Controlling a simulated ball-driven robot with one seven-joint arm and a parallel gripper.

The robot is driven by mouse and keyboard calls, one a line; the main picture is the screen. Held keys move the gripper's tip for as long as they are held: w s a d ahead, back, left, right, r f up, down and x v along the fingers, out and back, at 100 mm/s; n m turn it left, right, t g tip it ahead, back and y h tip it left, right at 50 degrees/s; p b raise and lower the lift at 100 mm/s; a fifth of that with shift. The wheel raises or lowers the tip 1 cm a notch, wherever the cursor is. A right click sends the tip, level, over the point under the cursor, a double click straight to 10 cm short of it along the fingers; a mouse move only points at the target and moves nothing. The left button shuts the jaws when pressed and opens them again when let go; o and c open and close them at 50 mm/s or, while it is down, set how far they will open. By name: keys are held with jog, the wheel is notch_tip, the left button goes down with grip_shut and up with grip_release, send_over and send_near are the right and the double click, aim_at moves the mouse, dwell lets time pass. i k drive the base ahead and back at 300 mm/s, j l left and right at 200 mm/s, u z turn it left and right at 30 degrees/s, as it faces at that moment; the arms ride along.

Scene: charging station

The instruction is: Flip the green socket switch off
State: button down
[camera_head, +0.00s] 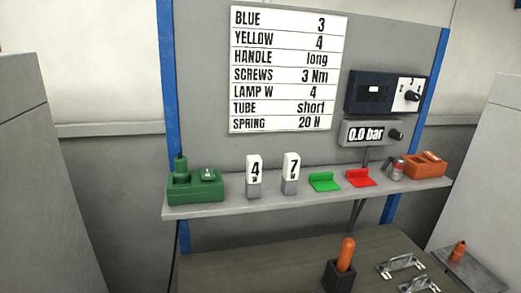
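The green socket (196,191) is a box at the left end of the grey shelf. A green knob-like plug (181,171) stands upright on its left part. The green switch (208,174) is a small raised piece with a pale mark on the socket's right part. Whether it is on or off is too small to tell. My gripper is not in view, and nothing touches the socket.
The shelf (310,203) also holds white blocks marked 4 (254,172) and 7 (291,170), a green bracket (323,182), a red bracket (361,178) and an orange socket (427,167). Below, an orange handle (346,254) stands in a dark holder. The space before the green socket is clear.

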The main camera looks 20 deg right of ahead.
aim_at(206, 174)
jog(key=i+l, duration=0.15)
jog(key=l, duration=0.15)
jog(key=i+l, duration=0.15)
jog(key=l, duration=0.2)
jog(key=i+l, duration=0.15)
jog(key=l, duration=0.15)
jog(key=i, duration=0.5)
